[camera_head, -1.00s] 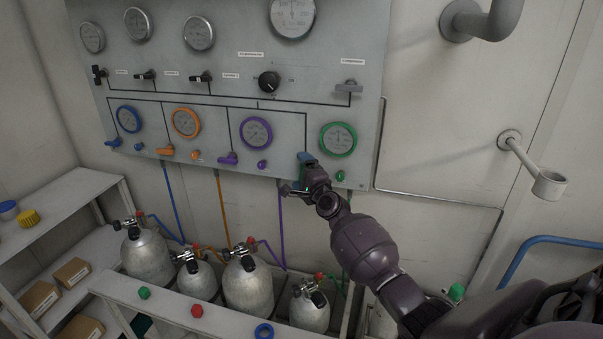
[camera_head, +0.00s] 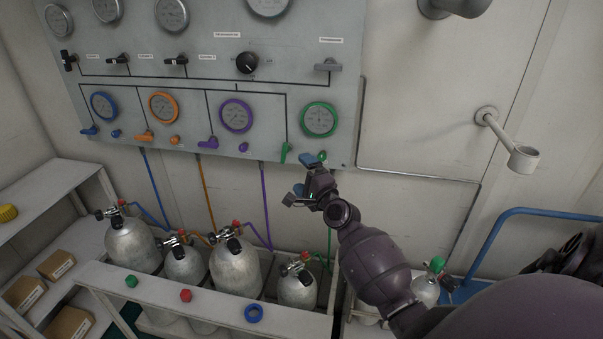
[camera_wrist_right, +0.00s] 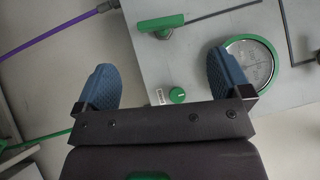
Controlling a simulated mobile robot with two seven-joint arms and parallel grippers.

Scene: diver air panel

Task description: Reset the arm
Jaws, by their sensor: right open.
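My right arm reaches up from the lower right in the head view. Its gripper (camera_head: 303,176) is open and empty, just below the panel's lower right part. In the right wrist view the two blue fingertips of the right gripper (camera_wrist_right: 163,85) are wide apart with nothing between them. The green valve handle (camera_head: 285,152) is on the panel, up and left of the gripper; it also shows in the right wrist view (camera_wrist_right: 160,22), beyond the fingertips and apart from them. A small green knob (camera_wrist_right: 177,95) is near the gripper. My left gripper is not in view.
The grey panel (camera_head: 270,105) carries gauges and coloured valves, including a green-ringed gauge (camera_head: 319,119). Several gas cylinders (camera_head: 235,264) stand in a rack below. A wall-mounted holder (camera_head: 523,158) and a blue rail (camera_head: 530,212) are at right.

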